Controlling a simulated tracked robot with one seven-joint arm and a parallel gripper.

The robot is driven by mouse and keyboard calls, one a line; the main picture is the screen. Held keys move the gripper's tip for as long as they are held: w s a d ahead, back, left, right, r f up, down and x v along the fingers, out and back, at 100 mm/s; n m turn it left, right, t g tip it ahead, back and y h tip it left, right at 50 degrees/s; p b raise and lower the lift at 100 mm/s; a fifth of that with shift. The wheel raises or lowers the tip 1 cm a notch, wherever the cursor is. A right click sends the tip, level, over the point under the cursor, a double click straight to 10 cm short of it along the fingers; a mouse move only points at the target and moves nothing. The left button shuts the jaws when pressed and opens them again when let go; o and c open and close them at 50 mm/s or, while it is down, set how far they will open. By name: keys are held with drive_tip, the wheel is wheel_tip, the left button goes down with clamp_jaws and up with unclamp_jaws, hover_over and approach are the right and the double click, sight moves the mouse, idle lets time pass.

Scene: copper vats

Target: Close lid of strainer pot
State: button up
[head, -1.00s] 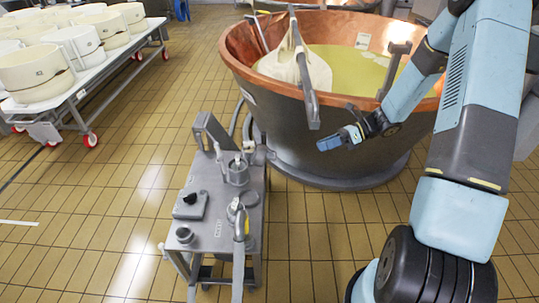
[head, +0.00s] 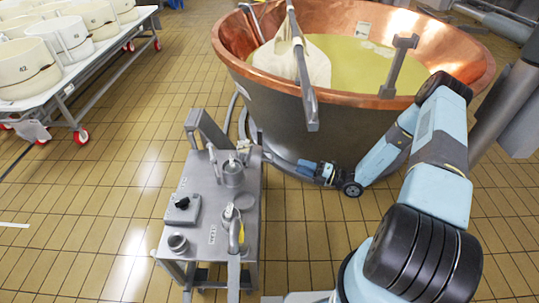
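A small grey metal strainer pot (head: 232,174) stands on top of a steel cart (head: 205,235) in the head view. Metal fittings rise at its top and back. At this size I cannot tell how far its lid is open. My gripper (head: 304,167) is to the right of the pot, apart from it, beyond the cart's right edge and in front of the vat's lower wall. It points left, with a blue tip. It looks empty, but its fingers are too small to show whether they are open or shut.
A large copper vat (head: 358,112) of yellowish liquid stands behind the cart, with a grey bar (head: 304,80) reaching over its rim. The cart also carries a hose fitting (head: 233,218) and a black-knobbed box (head: 183,209). A table of white moulds (head: 62,100) is at left. Tiled floor is open between.

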sight(272, 156)
drive_tip(key=shift+m+t, duration=0.3)
drive_tip(key=shift+m, duration=0.3)
drive_tip(key=x, duration=0.4)
drive_tip(key=f+x, duration=0.1)
drive_tip(key=x, duration=0.9)
drive_tip(key=shift+w+a+f, duration=0.15)
drive_tip(key=shift+w+f, duration=0.05)
drive_tip(key=shift+f, duration=0.1)
clamp_jaws()
drive_tip(key=shift+s, duration=0.1)
